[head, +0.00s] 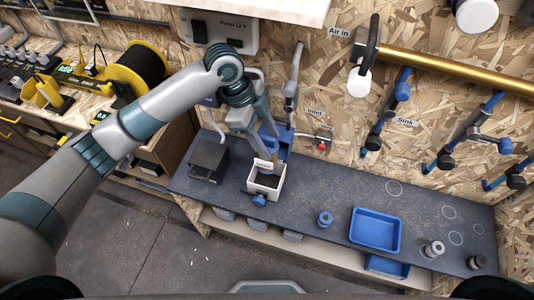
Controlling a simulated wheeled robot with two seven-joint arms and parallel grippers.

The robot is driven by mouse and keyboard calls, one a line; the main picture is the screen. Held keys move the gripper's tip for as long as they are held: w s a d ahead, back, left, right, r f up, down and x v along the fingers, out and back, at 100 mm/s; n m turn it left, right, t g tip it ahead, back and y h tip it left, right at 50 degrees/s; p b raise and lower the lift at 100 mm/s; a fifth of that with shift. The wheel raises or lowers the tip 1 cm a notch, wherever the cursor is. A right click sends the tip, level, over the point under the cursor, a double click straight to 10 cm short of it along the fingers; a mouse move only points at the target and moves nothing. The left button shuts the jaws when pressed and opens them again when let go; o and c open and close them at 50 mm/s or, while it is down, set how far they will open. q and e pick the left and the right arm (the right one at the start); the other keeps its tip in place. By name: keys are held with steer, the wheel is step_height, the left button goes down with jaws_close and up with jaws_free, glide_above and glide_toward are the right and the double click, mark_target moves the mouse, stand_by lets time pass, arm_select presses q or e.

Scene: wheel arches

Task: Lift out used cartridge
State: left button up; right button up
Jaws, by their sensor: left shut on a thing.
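My left gripper (266,148) reaches down from the left arm and is shut on a small cartridge (263,164) with a pale, yellowish label. The cartridge is at the top opening of a white, open box-shaped housing (276,191) with a dark inside and a blue knob (259,200) on its front. I cannot tell how far the cartridge's lower end is inside the housing. A blue container (282,142) stands just behind, partly hidden by the gripper. My right gripper is not in view.
On the dark bench (300,212) a grey-black box (208,157) stands left of the housing. A blue fitting (325,219), an empty blue tray (375,230) and a grey cylinder (432,249) stand to the right. A red-topped valve (322,140) and pipes are on the wall behind.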

arm_select(q)
steer(key=shift+r+b, duration=0.35)
steer(key=shift+r, duration=1.95)
